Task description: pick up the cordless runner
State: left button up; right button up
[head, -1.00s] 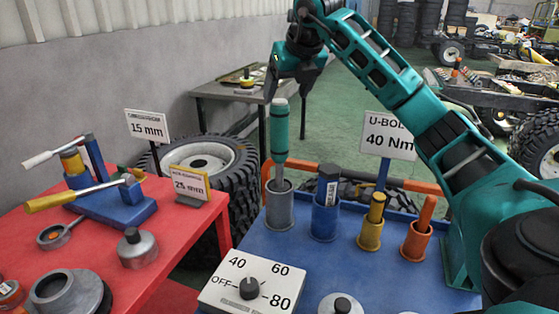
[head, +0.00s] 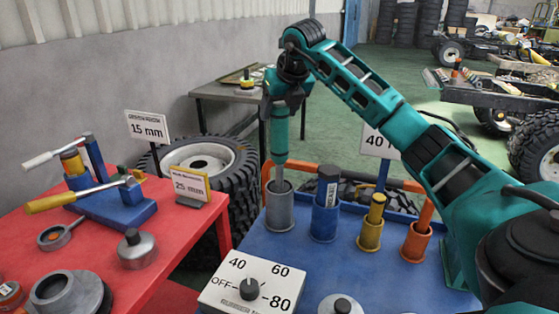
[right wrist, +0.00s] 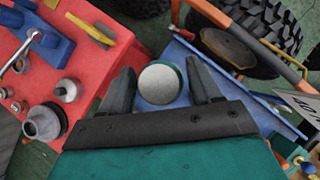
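The cordless runner, a teal cylinder (head: 280,140) with a grey lower end, stands upright in a grey cup (head: 279,208) at the back left of the blue table. My right gripper (head: 283,118) points down over its upper part, one finger on each side. In the right wrist view, the runner's pale round top (right wrist: 160,84) lies between the two open fingers (right wrist: 164,82), with a gap on either side. The gripper hides the runner's top in the head view. My left gripper is not in view.
Right of the grey cup stand blue (head: 325,208), yellow (head: 372,225) and orange (head: 418,238) holders. A dial box (head: 251,283) sits in front. An orange rail runs behind. A red table (head: 190,232) with tools stands left.

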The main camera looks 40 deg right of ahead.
grip_shut()
dwell(0.4)
jog(key=shift+r, duration=0.15)
